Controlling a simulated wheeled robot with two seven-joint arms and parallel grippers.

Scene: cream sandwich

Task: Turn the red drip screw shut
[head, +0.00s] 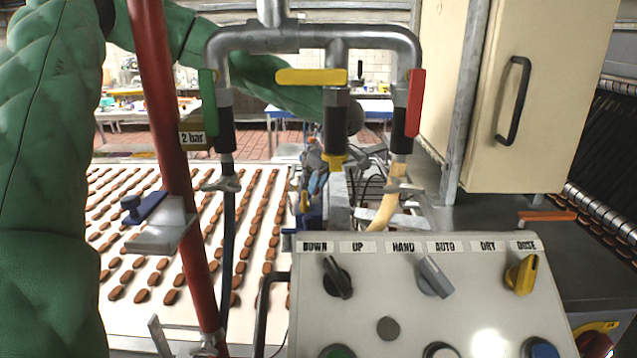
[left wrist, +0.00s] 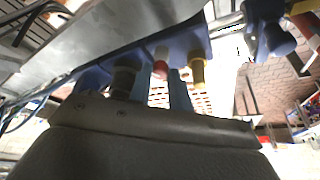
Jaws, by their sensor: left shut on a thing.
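The red drip screw (left wrist: 161,62) shows in the left wrist view under a blue block (left wrist: 196,42), between a dark grey screw (left wrist: 126,72) and a yellow screw (left wrist: 197,70). My left gripper (left wrist: 161,80) has its two blue-grey fingers on either side of the red screw and is shut on it. In the head view my left arm reaches behind the pipes, and my left gripper (head: 316,184) is small and partly hidden among the machine parts there. The red screw cannot be made out in that view. My right gripper is in neither view.
In the head view, a pipe frame with green (head: 208,103), yellow (head: 312,77) and red (head: 415,103) valve levers stands in front. A red post (head: 168,130) rises at left. A control panel (head: 450,300) fills the lower front. Biscuits lie on a white belt (head: 120,335).

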